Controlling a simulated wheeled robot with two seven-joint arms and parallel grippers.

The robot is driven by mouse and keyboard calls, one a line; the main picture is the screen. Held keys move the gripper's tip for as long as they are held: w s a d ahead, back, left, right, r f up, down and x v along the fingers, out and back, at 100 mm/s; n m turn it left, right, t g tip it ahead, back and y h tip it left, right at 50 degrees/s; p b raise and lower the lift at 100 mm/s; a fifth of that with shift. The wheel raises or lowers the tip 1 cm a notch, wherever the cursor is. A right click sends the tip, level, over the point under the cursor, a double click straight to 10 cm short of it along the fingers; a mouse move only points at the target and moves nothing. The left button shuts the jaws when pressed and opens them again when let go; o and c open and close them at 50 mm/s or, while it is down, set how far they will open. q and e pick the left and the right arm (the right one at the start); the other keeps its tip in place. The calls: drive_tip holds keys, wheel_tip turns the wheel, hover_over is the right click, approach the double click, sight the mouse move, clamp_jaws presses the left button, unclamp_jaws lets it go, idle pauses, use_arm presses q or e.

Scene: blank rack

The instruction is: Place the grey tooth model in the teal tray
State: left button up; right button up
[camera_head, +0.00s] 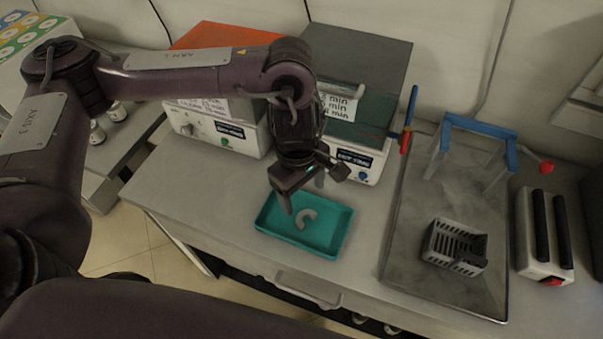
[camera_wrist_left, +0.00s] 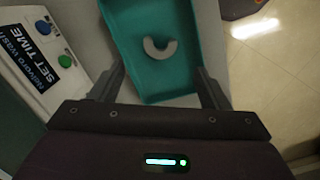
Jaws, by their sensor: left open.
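The grey tooth model (camera_head: 305,218) is a small C-shaped arch. It lies on the floor of the teal tray (camera_head: 337,236), which sits on the counter near its front edge. In the left wrist view the tooth model (camera_wrist_left: 159,49) shows inside the tray (camera_wrist_left: 180,92), beyond my fingertips. My left gripper (camera_head: 304,197) is above the tray's back part, with its fingers apart and nothing between them. In the left wrist view the gripper (camera_wrist_left: 160,75) has one finger on each side of the tray's near part. My right gripper is not in view.
Two boxy machines, one with an orange lid (camera_head: 222,37) and one with a grey lid (camera_head: 358,58), stand behind the tray. To the right, a metal plate (camera_head: 410,225) holds a slotted rack (camera_head: 455,247) and a blue-topped stand (camera_head: 478,130). A white device (camera_head: 543,240) stands at far right.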

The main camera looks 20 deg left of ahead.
use_arm(q)
drive_tip(key=r, duration=0.4)
drive_tip(key=shift+a+r, duration=0.2)
drive_tip(key=shift+r, duration=0.1)
idle(0.4)
